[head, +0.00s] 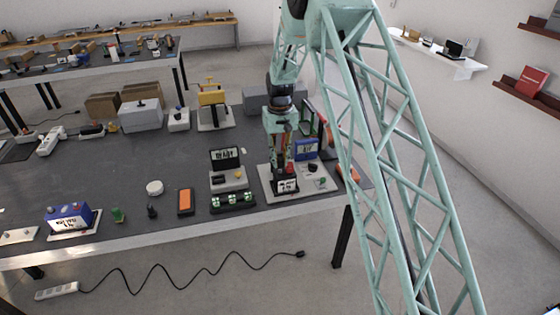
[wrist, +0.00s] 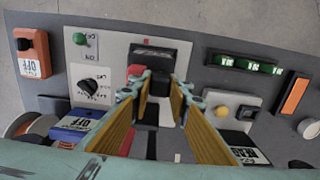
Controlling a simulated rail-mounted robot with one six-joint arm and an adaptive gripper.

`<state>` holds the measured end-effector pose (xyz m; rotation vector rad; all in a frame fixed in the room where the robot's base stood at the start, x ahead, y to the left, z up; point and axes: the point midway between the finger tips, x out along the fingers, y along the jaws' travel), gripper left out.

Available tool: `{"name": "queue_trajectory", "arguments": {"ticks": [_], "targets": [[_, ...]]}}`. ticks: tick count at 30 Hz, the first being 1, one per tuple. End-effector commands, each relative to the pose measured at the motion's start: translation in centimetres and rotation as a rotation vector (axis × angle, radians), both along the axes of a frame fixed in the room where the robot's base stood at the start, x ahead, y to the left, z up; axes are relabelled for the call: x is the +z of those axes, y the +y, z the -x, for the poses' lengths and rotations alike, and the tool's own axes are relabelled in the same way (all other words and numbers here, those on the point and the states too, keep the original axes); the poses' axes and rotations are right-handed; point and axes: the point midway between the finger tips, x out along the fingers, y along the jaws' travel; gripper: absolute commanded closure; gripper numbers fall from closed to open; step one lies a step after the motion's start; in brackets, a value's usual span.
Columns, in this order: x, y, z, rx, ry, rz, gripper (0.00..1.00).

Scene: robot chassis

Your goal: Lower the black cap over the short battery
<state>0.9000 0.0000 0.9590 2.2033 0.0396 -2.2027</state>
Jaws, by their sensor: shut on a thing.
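My gripper (wrist: 162,84) has its two tan-padded fingers closed on a black block, which I take to be the black cap (wrist: 161,55). It stands over a pale plate (wrist: 115,62) on the bench. In the head view my gripper points down over that plate, and the black cap (head: 287,186) shows a white label. A red part (wrist: 135,71) is close beside the left finger. I cannot make out the short battery; the cap and fingers may hide it. I cannot tell whether the cap touches anything below.
The plate carries a green button (wrist: 80,39) and a black knob (wrist: 91,86). A blue labelled box (head: 305,148) is behind it. The bench's front edge is close.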

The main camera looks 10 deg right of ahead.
Motion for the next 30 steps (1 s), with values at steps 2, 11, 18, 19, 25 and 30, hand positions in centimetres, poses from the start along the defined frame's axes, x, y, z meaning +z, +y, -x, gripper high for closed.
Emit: {"name": "queue_trajectory", "arguments": {"ticks": [2, 11, 18, 19, 25, 30], "targets": [[-0.1, 0.0, 0.0, 0.000, 0.000, 0.000, 0.89], [-0.5, 0.0, 0.0, 0.000, 0.000, 0.000, 0.89], [-0.9, 0.0, 0.0, 0.000, 0.001, 0.000, 0.89], [-0.9, 0.0, 0.0, 0.000, 0.000, 0.000, 0.89], [-1.2, 0.0, 0.0, 0.000, 0.000, 0.000, 0.89], [-1.4, 0.0, 0.0, 0.000, 0.000, 0.000, 0.89]]}}
